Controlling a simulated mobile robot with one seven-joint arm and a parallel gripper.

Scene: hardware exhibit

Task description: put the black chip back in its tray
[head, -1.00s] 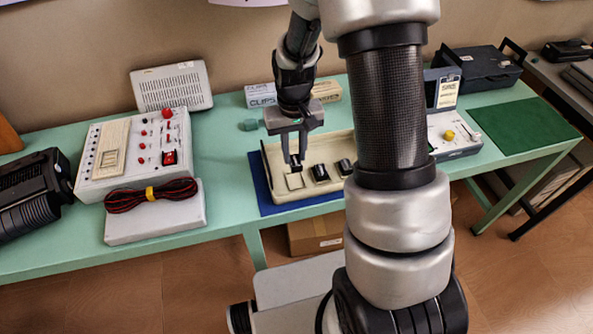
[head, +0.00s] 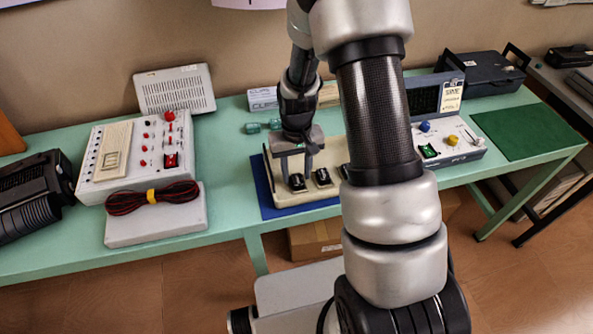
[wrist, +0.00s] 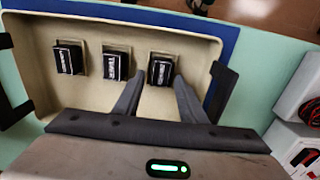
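The cream tray (head: 318,150) sits on the bench, with three black chips in a row over its square places. The chip at the picture's left end of the row (head: 297,182) is directly under my gripper (head: 297,172). In the wrist view this chip (wrist: 160,72) is at the right end of the row, on its pale square, and looks seated. My gripper (wrist: 160,80) is open, with one finger on each side of that chip. The middle chip (wrist: 116,66) and the far chip (wrist: 68,58) lie to the left in the wrist view.
A blue mat (head: 268,205) lies under the tray. Green pieces (head: 262,127) and small boxes (head: 262,99) stand behind it. A control panel (head: 440,135) is to the right. A white box with a coiled cable (head: 155,197) is to the left.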

